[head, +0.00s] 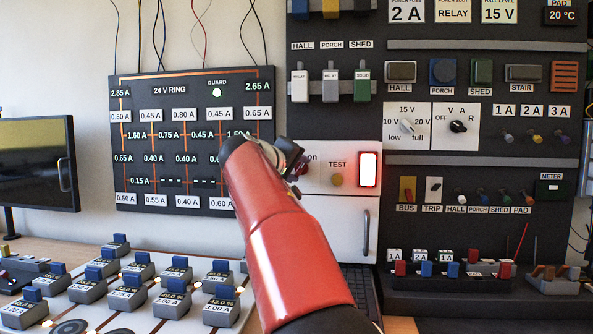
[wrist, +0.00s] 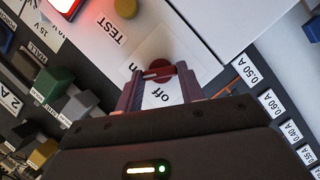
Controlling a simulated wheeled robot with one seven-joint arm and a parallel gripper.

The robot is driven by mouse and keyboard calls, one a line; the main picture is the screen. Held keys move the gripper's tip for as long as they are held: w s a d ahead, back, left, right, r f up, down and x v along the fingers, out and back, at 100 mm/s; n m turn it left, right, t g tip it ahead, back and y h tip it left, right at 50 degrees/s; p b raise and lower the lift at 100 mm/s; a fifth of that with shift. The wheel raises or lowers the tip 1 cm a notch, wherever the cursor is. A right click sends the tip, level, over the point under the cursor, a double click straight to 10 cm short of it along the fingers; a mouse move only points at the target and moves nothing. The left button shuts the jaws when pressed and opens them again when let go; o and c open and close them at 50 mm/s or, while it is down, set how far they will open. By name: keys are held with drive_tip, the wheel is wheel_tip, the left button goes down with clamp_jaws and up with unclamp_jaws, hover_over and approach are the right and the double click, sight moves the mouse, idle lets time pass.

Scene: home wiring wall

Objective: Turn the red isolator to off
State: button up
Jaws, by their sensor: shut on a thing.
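The red isolator (wrist: 160,70) is a round red knob with a pale bar across it, on a white panel. In the wrist view the bar lies crosswise, its left end near the partly covered "on" label; the "off" label shows between my fingers. My gripper (wrist: 160,78) is shut on the knob, one finger on each side. In the head view my gripper (head: 296,172) is at the left of the white panel (head: 335,202), and my red arm hides most of the isolator and the "off" label.
Right of the isolator are a yellow TEST button (head: 337,180) and a lit, red-rimmed lamp (head: 368,170). The 24 V ring board (head: 150,92) is at left. A door handle (head: 366,230) sits below. Several blocks stand on the bench at front left.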

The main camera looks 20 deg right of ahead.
drive_tip(key=n+h+b, duration=0.1)
drive_tip(key=n, duration=0.2)
drive_tip(key=shift+a+f+n+h+b, duration=0.1)
drive_tip(key=shift+f+n+h+b, duration=0.25)
drive_tip(key=shift+n+h+b, duration=0.05)
drive_tip(key=n+t+h+b, duration=0.1)
drive_tip(key=n+b, duration=0.1)
drive_tip(key=n, duration=0.1)
drive_tip(key=shift+f, duration=0.2)
drive_tip(key=n+t+h+b, duration=0.1)
drive_tip(key=n+b, duration=0.1)
drive_tip(key=n, duration=0.2)
drive_tip(key=shift+f, duration=0.15)
drive_tip(key=shift+n+t+b, duration=0.9)
drive_tip(key=shift+n+b, duration=0.25)
drive_tip(key=shift+n, duration=0.95)
drive_tip(key=o, duration=1)
